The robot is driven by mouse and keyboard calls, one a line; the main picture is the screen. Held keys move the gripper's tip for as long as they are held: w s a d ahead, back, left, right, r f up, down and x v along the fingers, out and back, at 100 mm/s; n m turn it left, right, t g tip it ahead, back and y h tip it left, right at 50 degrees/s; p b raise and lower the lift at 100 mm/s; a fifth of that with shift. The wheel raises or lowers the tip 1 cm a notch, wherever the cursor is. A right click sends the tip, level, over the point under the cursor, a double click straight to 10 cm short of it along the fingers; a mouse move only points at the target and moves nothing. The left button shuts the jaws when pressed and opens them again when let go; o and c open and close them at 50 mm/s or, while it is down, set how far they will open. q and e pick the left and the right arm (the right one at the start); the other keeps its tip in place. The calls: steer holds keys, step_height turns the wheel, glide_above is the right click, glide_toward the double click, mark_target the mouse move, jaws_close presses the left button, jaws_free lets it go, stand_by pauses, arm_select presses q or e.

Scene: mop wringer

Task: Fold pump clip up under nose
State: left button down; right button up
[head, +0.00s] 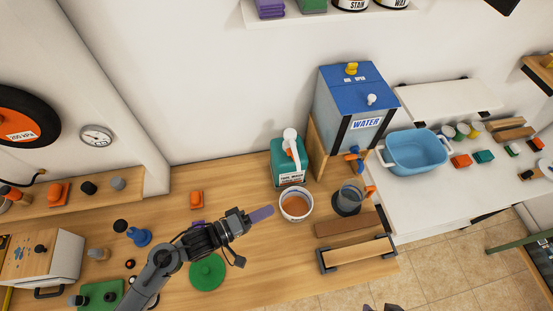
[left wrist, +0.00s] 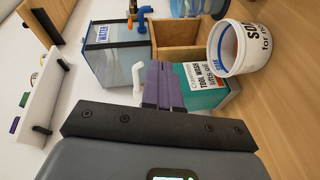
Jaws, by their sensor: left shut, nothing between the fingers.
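The teal tool wash jug (head: 284,178) stands on the wooden bench against the wall. Its white pump (head: 291,143) rises from the top, with the nose pointing down toward the front. The pump clip is too small to make out. My left gripper (head: 262,214) is shut and empty, in front of the jug and left of the white tub. In the left wrist view its purple fingers (left wrist: 161,86) cover part of the jug (left wrist: 208,95), and the white pump (left wrist: 138,78) shows beside them. Small dark purple tips at the bottom edge of the head view may be my right gripper (head: 382,307).
A white tub (head: 296,204) of brown contents stands close in front of the jug. The blue water tank (head: 354,100) on its wooden stand is right of it.

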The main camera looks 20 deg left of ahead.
arm_select(q)
steer(key=w+a+f+g+h+b, duration=0.1)
steer(key=w+a+f+h+b, duration=0.25)
steer(key=a+b, duration=0.25)
steer(key=w+a+f+g+h+b, duration=0.1)
steer(key=w+a+f+h+b, duration=0.25)
steer(key=a+b, duration=0.35)
steer(key=m+b, duration=0.1)
steer(key=m, duration=0.1)
glide_toward(290, 155)
steer(key=shift+t+h, duration=0.3)
steer(key=shift+h, duration=0.1)
steer(key=w+d, duration=0.2)
steer(key=w, duration=0.1)
steer(key=w+d, duration=0.1)
steer(key=d, duration=0.1)
steer(key=shift+w+d+r, duration=0.1)
steer(key=shift+w+r, duration=0.15)
steer(key=shift+w, duration=0.05)
arm_select(e)
step_height(290, 155, down, 16)
steer(key=shift+w+a, duration=0.25)
steer(key=shift+a, duration=0.05)
